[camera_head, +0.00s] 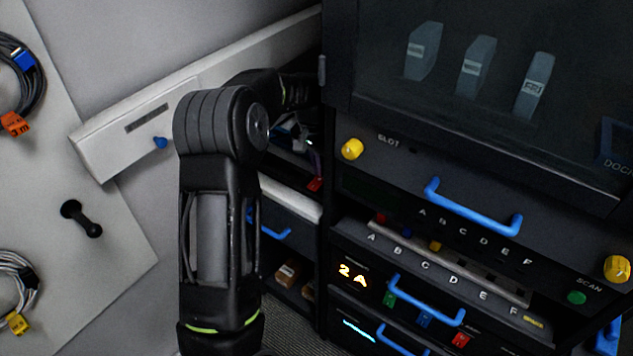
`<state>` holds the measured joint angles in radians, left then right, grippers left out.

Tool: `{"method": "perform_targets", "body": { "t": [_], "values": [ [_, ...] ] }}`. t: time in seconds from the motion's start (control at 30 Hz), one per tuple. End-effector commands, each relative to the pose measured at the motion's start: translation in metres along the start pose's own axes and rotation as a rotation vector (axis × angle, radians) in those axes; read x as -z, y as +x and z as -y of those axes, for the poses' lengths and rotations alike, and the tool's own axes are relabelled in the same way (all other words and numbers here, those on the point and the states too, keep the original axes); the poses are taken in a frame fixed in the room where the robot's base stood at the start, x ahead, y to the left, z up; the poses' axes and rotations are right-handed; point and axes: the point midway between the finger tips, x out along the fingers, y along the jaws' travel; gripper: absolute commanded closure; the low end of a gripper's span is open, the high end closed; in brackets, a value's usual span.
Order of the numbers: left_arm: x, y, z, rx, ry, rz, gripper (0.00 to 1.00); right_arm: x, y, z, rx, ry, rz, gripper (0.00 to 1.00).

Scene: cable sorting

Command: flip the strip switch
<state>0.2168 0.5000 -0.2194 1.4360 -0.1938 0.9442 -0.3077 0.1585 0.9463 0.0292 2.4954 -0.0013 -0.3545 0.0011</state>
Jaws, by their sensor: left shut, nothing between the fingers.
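A small red piece (315,184), which may be the strip switch, shows at the right end of a dark shelf bay left of the large cabinet. No strip body can be made out there. My left arm rises through the middle of the picture, bends at the top and reaches right into this bay. My left gripper (304,140) is in the dim bay, mostly hidden by the arm and shadow. It looks shut and empty, above the red piece; I cannot tell whether they touch. My right gripper is not in view.
The dark cabinet with blue handles (472,212) and yellow knobs (352,149) stands close on the right. A white wall rail (110,150) with a blue knob (160,142) runs behind my arm. Coiled cables (28,75) hang on the left panel (75,185), which has a black peg (82,219).

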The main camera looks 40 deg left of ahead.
Motion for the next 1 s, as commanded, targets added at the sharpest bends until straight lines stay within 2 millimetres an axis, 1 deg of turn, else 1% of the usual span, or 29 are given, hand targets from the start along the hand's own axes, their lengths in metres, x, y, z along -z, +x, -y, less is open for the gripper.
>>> {"method": "perform_targets", "body": {
  "t": [1.0],
  "values": [
    [-0.003, 0.015, 0.000, 0.000, 0.000, 0.001, 1.00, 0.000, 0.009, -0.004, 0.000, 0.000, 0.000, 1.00]
  ]
}}
